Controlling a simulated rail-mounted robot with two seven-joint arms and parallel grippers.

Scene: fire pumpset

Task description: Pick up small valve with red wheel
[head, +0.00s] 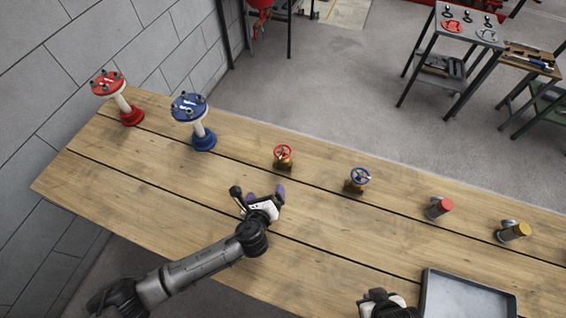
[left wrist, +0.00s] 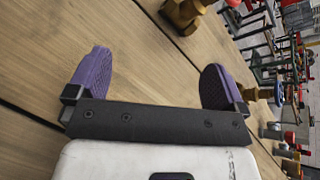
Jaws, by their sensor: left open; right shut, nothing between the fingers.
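The small valve with a red wheel (head: 283,153) stands on the wooden table, its brass body below the wheel. My left gripper (head: 265,195) is open and empty, a little in front of this valve and apart from it. In the left wrist view the gripper's purple fingers (left wrist: 156,80) are spread wide. A brass body (left wrist: 183,14), apparently this valve's, shows beyond them at the top edge, its wheel out of frame. My right gripper (head: 386,302) is at the bottom edge of the head view, shut and partly cut off, far from the valve.
A similar valve with a blue wheel (head: 359,178) stands to the right. Beyond it are red-topped (head: 439,207) and yellow-topped (head: 514,231) fittings. Tall red (head: 109,85) and blue (head: 190,107) flanged pieces stand left. A grey tray (head: 465,299) lies at front right.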

